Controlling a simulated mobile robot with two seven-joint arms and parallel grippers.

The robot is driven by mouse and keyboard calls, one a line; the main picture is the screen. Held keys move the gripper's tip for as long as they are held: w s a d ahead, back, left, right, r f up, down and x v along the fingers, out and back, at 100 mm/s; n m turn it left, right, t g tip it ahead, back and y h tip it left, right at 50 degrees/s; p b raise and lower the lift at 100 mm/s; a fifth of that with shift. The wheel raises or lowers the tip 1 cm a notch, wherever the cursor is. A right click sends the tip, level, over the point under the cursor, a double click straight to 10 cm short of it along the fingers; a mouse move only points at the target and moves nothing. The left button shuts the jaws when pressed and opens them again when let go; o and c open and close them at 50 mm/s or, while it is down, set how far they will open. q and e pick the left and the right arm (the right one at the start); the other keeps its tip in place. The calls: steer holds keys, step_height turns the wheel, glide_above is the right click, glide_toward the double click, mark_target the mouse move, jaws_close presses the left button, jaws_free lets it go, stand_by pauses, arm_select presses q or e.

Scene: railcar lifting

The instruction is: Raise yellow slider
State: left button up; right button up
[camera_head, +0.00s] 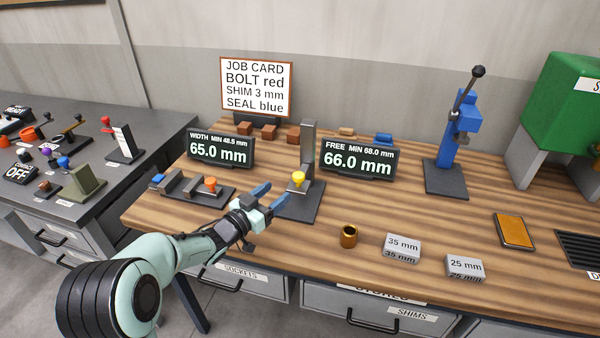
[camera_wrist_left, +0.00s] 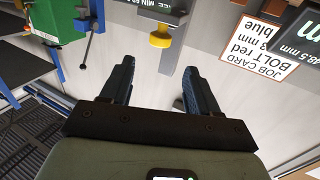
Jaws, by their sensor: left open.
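The yellow slider (camera_head: 299,179) is a small yellow knob low on the front of an upright grey post (camera_head: 308,145) on a dark base plate. In the left wrist view, which looks upside down, the yellow slider (camera_wrist_left: 161,38) shows just beyond the fingertips, roughly in line with the gap. My left gripper (camera_head: 274,197) is open and empty, in front of and left of the slider, with its blue fingers apart from it. The open fingers also show in the wrist view (camera_wrist_left: 158,70). My right gripper is not in view.
A display reading 66.0 mm (camera_head: 358,159) stands right of the post, and one reading 65.0 mm (camera_head: 220,150) stands to the left. A gauge with an orange knob (camera_head: 210,184) lies left of my gripper. A brass cup (camera_head: 348,236) and labelled blocks (camera_head: 402,246) sit front right.

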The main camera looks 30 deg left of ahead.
mark_target(295, 178)
arm_select(q)
steer(key=w, duration=0.3)
steer(key=w+d+p, duration=0.1)
steer(key=w, duration=0.3)
steer(key=w+p, duration=0.1)
steer(key=w, duration=0.2)
steer(key=shift+w+d+f, duration=0.1)
steer(key=shift+w+d, duration=0.25)
steer(key=shift+w, duration=0.05)
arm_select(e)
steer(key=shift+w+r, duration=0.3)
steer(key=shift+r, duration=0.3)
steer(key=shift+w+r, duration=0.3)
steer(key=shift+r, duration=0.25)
